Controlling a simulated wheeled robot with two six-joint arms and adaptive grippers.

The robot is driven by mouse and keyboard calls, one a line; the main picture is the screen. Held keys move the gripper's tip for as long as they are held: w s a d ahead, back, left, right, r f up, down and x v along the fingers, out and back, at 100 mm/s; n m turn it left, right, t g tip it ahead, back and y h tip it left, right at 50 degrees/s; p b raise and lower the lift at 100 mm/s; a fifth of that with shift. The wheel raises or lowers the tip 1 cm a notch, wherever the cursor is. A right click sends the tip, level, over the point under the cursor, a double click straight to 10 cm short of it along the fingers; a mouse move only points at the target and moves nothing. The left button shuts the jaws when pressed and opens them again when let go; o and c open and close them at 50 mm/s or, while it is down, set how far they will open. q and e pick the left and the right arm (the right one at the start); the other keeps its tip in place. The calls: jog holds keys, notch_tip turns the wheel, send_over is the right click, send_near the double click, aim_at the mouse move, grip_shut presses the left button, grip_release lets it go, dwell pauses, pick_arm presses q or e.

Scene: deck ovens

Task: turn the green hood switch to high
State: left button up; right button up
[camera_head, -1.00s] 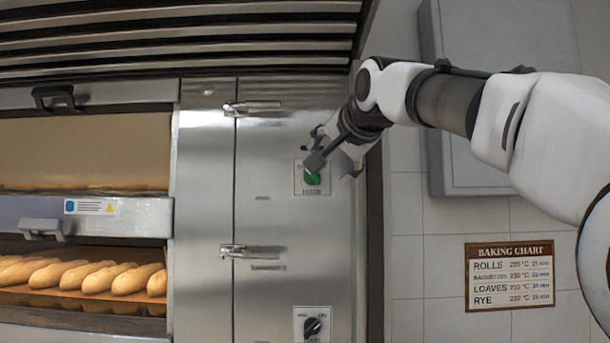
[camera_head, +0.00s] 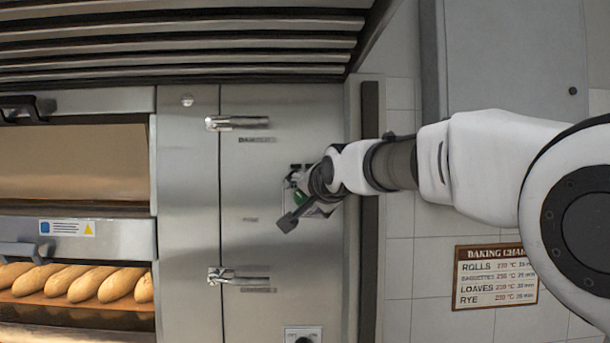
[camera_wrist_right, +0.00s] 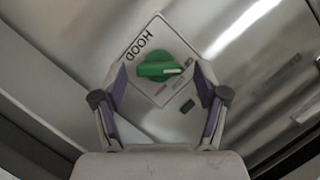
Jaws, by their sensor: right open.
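The green hood switch (camera_wrist_right: 158,68) sits on a pale square plate marked HOOD (camera_wrist_right: 140,50) on the steel panel. In the right wrist view its white pointer mark faces right in the picture. My right gripper (camera_wrist_right: 160,90) is open, with one finger on either side of the plate's lower part and the knob just ahead between the tips. No contact with the knob shows. In the head view my right gripper (camera_head: 294,205) covers most of the plate, and only a bit of the green knob shows. My left gripper is not in view.
A black knob on a second plate (camera_head: 304,335) is below. Steel door latches (camera_head: 238,122) stick out left of the switch. Oven decks with baguettes (camera_head: 85,284) are at the left. A baking chart (camera_head: 495,275) hangs on the tiled wall at the right.

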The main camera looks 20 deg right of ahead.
jog(key=shift+w, duration=0.25)
jog(key=shift+w+f, duration=0.25)
jog(key=shift+c, duration=0.4)
jog(key=c, duration=1.1)
